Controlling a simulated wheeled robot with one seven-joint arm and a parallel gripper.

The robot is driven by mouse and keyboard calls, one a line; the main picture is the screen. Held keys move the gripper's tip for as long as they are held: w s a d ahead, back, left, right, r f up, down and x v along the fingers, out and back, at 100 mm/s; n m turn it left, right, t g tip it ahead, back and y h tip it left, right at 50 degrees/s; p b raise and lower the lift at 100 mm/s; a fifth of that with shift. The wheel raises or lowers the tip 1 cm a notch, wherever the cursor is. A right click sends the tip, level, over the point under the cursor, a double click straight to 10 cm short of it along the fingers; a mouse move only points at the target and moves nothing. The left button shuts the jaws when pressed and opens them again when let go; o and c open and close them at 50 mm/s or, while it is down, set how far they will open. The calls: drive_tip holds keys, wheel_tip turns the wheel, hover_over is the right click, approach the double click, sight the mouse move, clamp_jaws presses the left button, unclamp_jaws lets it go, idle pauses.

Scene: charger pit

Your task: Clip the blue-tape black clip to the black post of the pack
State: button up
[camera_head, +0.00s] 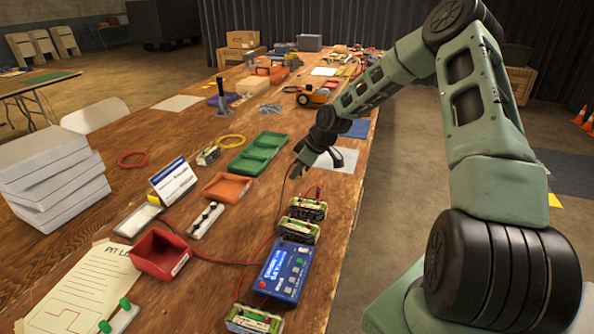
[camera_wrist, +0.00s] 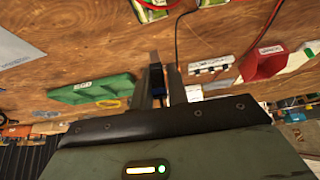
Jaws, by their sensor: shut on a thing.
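My gripper (camera_head: 300,168) is shut on the blue-tape black clip in the head view, held above the table short of the packs. In the wrist view the dark clip with its blue band (camera_wrist: 157,82) sits between the fingers of my gripper (camera_wrist: 163,75), and a black lead (camera_wrist: 177,42) runs from it. The black post is too small to make out. A pack's edge shows in the wrist view (camera_wrist: 151,10).
A second pack (camera_head: 298,231) and a blue charger (camera_head: 285,271) stand nearer me, with another pack (camera_head: 253,320) at the bottom edge. Left are an orange tray (camera_head: 228,188), green tray (camera_head: 256,154) and red bin (camera_head: 160,254). Bare wood lies around my gripper.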

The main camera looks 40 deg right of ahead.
drive_tip(key=shift+f, duration=0.15)
drive_tip(key=shift+f+b, duration=1.85)
drive_tip(key=shift+f, duration=1.55)
drive_tip(key=shift+f+p, duration=0.15)
drive_tip(key=shift+p, duration=0.2)
drive_tip(key=o, duration=0.8)
drive_tip(key=shift+o, duration=0.2)
drive_tip(key=shift+o, duration=1)
